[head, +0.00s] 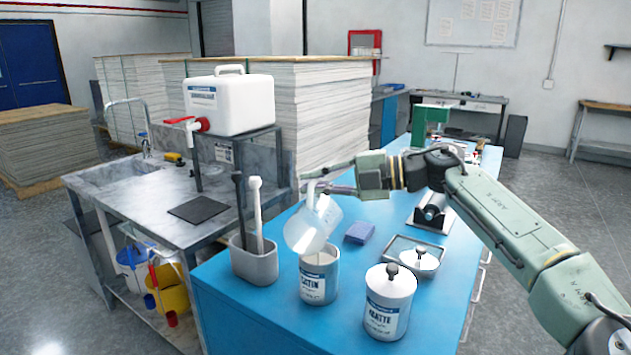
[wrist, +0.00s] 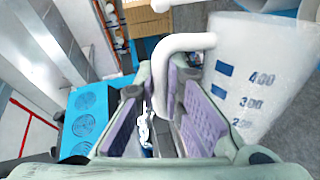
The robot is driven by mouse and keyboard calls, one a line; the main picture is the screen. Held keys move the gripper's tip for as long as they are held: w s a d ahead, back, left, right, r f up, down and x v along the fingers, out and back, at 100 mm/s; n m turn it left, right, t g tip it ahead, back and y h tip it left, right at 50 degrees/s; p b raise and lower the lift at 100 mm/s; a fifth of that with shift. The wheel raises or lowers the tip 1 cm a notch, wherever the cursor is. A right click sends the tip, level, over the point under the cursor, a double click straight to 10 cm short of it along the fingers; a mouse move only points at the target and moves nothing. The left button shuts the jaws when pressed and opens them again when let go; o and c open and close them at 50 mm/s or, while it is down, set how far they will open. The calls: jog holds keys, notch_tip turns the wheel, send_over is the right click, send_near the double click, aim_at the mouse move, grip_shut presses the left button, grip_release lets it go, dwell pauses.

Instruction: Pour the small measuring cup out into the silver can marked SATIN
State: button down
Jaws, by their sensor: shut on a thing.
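The small measuring cup (head: 318,222) is translucent white, with blue marks and numbers that show in the wrist view (wrist: 250,85). My gripper (head: 322,187) is shut on its white handle (wrist: 172,70), with the purple pads on either side of it. The cup is held in the air, tilted steeply toward the lower left, above the silver can marked SATIN (head: 318,282). That can stands upright and open on the blue bench. The cup looks apart from the can. I cannot make out any liquid or stream.
A lidded MATTE can (head: 386,310) stands right of the SATIN can. A grey holder (head: 254,262) with upright tools is at its left. A blue block (head: 360,233) and a tray (head: 398,250) with a knobbed lid (head: 426,261) lie behind on the blue bench (head: 235,310).

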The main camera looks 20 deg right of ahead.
jog(key=shift+w+d+r+m, duration=0.1)
jog(key=shift+w+d+m, duration=0.25)
jog(key=shift+w, duration=0.15)
jog(key=shift+w+d+r+m, duration=0.1)
jog(key=shift+w+d+m, duration=0.15)
jog(key=shift+w+m, duration=0.15)
jog(key=shift+f, duration=0.1)
dwell(2.9)
jog(key=shift+s+a+r+n+b, duration=0.15)
jog(key=shift+s+a+n+b, duration=0.35)
jog(key=shift+b, duration=0.45)
jog(key=shift+s+a+r+n+b, duration=0.1)
jog(key=shift+s+a+n+b, duration=0.15)
jog(key=shift+s+n+b, duration=0.5)
jog(key=shift+s+a+r+b, duration=0.2)
jog(key=shift+s+a+b, duration=0.1)
jog(key=shift+b, duration=0.5)
jog(key=shift+s+f+b, duration=0.15)
jog(key=shift+f+b, duration=0.05)
jog(key=shift+b, duration=0.1)
jog(key=shift+s+a+f+n+b, duration=0.1)
jog(key=shift+s+a+n+b, duration=0.1)
jog(key=shift+n+b, duration=0.15)
